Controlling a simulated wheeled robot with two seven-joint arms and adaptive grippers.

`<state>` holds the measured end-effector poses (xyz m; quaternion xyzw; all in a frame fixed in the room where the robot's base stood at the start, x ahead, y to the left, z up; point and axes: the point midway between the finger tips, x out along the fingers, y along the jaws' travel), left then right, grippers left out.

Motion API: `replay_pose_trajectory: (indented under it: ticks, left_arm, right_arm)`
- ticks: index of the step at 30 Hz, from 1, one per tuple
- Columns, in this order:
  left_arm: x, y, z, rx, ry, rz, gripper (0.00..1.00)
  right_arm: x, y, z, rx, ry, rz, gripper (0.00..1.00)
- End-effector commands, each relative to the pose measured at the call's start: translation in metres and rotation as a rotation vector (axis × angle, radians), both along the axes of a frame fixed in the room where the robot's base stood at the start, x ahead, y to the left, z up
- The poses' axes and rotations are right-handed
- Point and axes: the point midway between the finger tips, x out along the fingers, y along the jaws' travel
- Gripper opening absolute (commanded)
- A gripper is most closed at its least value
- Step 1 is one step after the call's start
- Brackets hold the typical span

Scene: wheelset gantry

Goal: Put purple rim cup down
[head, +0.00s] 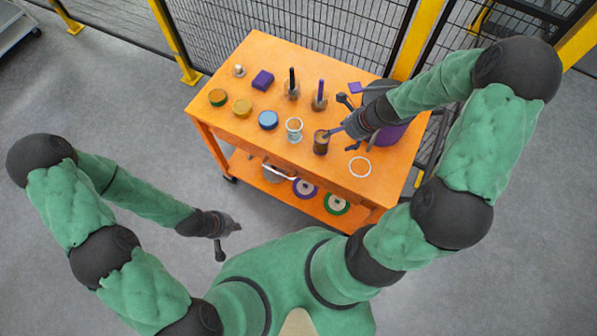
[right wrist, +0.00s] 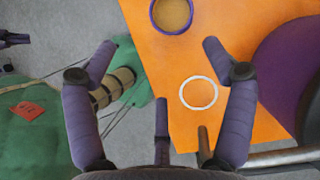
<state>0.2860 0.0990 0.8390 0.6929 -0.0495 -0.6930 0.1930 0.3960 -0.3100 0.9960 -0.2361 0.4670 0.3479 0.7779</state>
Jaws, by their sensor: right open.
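The purple rim cup (head: 321,145) stands upright on the orange table, close to its front edge. In the right wrist view its purple rim (right wrist: 172,14) and tan inside show at the top edge, partly cut off. My right gripper (head: 343,124) is above the table, just right of the cup in the head view. In the right wrist view its fingers (right wrist: 158,50) are spread apart with nothing between them, and the cup lies beyond the fingertips. My left gripper (head: 230,239) hangs over the floor, away from the table, with its fingers spread and empty.
A white ring (head: 360,167) lies flat right of the cup. A glass with a white rim (head: 294,130) stands close on its left. A blue-topped jar (head: 268,120), a purple block (head: 262,80) and tall holders (head: 319,95) stand farther back. A large purple item (head: 390,135) is at the right.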

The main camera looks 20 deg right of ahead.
Motion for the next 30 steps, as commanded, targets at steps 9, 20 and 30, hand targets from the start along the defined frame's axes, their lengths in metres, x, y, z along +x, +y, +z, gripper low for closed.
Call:
replay_pose_trajectory:
  ticks: [9, 20, 30]
  left_arm:
    - [0.0, 0.0, 0.0, 0.0, 0.0, 0.0, 0.0]
    - [0.0, 0.0, 0.0, 0.0, 0.0, 0.0, 0.0]
    - [0.0, 0.0, 0.0, 0.0, 0.0, 0.0, 0.0]
  right_arm:
    - [-0.034, 0.082, -0.083, -0.209, -0.062, 0.753, 0.84]
    - [-0.086, 0.177, -0.144, -0.338, -0.33, 1.625, 0.84]
    - [-0.11, 0.212, -0.157, -0.364, -0.494, 1.929, 0.84]
